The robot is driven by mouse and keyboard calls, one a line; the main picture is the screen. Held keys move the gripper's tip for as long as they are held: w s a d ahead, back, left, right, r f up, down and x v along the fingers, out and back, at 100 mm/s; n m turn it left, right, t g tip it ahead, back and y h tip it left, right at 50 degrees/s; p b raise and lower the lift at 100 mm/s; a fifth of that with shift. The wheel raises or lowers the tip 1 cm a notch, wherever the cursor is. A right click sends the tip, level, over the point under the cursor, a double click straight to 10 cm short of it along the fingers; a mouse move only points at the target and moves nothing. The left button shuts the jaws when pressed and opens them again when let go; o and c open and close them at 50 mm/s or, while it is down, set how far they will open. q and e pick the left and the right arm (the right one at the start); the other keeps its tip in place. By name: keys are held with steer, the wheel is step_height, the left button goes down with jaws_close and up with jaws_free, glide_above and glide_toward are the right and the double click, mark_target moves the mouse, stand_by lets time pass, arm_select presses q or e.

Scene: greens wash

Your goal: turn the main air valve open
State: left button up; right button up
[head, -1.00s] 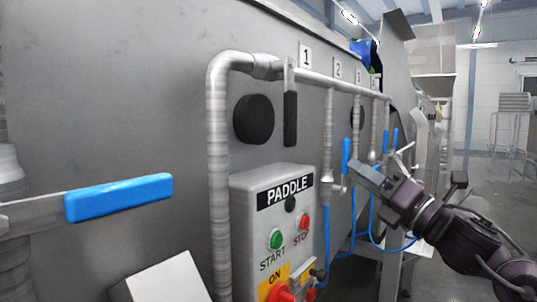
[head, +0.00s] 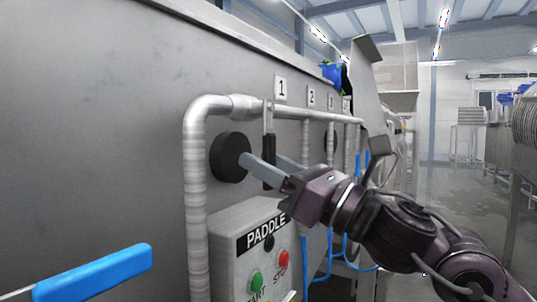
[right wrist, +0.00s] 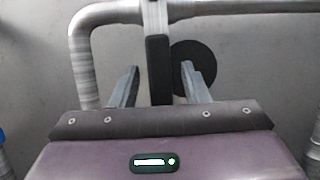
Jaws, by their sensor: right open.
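The air valve's black lever handle (head: 268,148) hangs straight down from the grey pipe, below the "1" label. In the right wrist view the handle (right wrist: 158,68) stands upright between my two fingers. My right gripper (head: 264,163) is open around the handle's lower part, one finger on each side. In the right wrist view the gripper (right wrist: 161,72) shows a gap between each finger and the handle. My left gripper is out of view.
A round black knob (head: 229,157) sits on the panel just left of the handle. The PADDLE control box (head: 225,240) with green and red buttons is below. A blue lever (head: 95,273) sticks out at lower left. The pipe (head: 195,200) bends down beside the box.

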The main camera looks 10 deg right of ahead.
jaws_close()
stand_by(0.4)
